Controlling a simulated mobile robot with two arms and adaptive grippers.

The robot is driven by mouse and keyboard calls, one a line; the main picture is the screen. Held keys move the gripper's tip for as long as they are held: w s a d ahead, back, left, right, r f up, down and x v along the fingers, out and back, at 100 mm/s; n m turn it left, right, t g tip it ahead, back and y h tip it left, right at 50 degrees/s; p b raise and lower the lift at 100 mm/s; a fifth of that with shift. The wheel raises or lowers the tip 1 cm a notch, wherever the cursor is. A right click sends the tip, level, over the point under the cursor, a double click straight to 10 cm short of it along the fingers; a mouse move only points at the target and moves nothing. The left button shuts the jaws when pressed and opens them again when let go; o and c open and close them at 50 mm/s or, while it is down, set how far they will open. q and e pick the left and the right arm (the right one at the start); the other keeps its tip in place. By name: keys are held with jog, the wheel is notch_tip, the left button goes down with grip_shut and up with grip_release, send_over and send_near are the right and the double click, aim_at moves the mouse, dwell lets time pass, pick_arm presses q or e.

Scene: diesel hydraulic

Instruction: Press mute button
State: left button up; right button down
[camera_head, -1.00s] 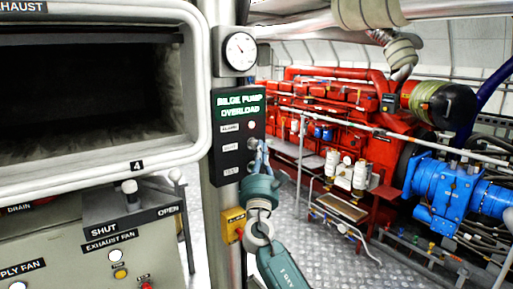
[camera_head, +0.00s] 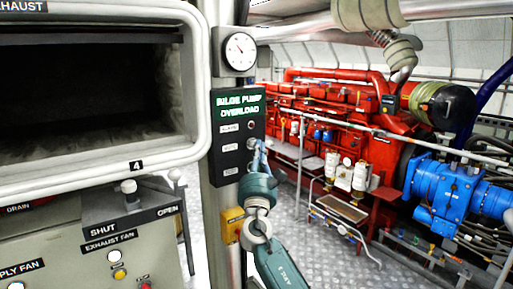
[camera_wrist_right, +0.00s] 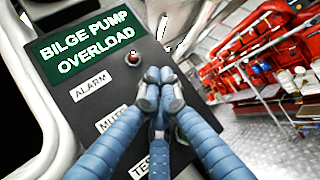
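The black bilge pump overload panel (camera_head: 226,166) hangs on a grey post, and it fills much of the right wrist view (camera_wrist_right: 60,85). Its mute label (camera_head: 230,148) is the middle one, also in the wrist view (camera_wrist_right: 112,120). The fingers of my right gripper (camera_head: 257,144) are closed together, tips at the panel's right side level with the mute row. In the wrist view, the fingers (camera_wrist_right: 160,78) hide the mute button, and I cannot tell whether they touch it. My left gripper is not in view.
A red lamp (camera_wrist_right: 133,58) is beside the alarm label, above the fingertips. A gauge (camera_head: 239,51) sits above the panel and a yellow box (camera_head: 232,225) below. A large duct opening (camera_head: 80,95) is left. A red engine (camera_head: 320,100) stands behind.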

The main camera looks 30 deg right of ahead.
jog(key=shift+s, duration=0.1)
dwell(0.4)
jog(key=shift+s+p, duration=0.55)
jog(key=shift+s, duration=0.2)
jog(key=s+p, duration=0.1)
jog(key=s, duration=0.1)
jog(key=s+p, duration=0.1)
jog(key=s, duration=0.2)
jog(key=shift+d, duration=0.2)
dwell(0.5)
